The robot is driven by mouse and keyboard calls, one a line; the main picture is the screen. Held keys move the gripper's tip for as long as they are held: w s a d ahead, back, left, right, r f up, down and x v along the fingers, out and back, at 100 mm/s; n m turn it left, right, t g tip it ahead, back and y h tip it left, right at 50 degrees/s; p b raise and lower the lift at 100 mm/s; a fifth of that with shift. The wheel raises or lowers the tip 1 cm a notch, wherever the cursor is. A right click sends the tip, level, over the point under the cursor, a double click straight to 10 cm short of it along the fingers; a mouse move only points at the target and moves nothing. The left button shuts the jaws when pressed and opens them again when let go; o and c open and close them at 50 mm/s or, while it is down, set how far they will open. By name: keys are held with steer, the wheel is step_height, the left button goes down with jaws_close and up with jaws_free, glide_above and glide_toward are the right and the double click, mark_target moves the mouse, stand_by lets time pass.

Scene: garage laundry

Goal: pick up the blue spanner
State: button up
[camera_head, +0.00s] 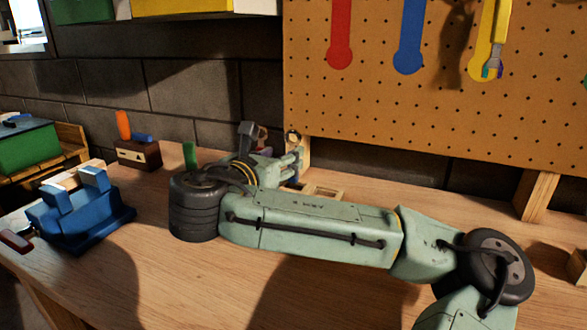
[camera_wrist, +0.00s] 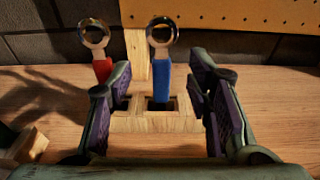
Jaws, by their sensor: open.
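The blue spanner (camera_wrist: 161,82) stands upright in a slot of a wooden holder (camera_wrist: 153,123), its metal ring end up. A red spanner (camera_wrist: 101,62) with a metal ring stands in the same holder to its left. My gripper (camera_wrist: 160,88) is open, with one finger on each side of the blue spanner in the wrist view. I cannot tell how near the fingertips are to it in depth. In the head view my gripper (camera_head: 285,165) is at the back of the bench, largely behind my arm.
A pegboard (camera_head: 400,120) with red, blue and yellow tool shapes rises behind the bench (camera_head: 300,290). A blue vise (camera_head: 80,212) stands at the left, with a small wooden block (camera_head: 138,153) holding tools behind it. The front of the bench is clear.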

steer(key=p+x, duration=0.2)
steer(key=x, duration=0.4)
steer(key=shift+w+d+f, duration=0.1)
steer(key=shift+w+d, duration=0.05)
steer(key=shift+d, duration=0.05)
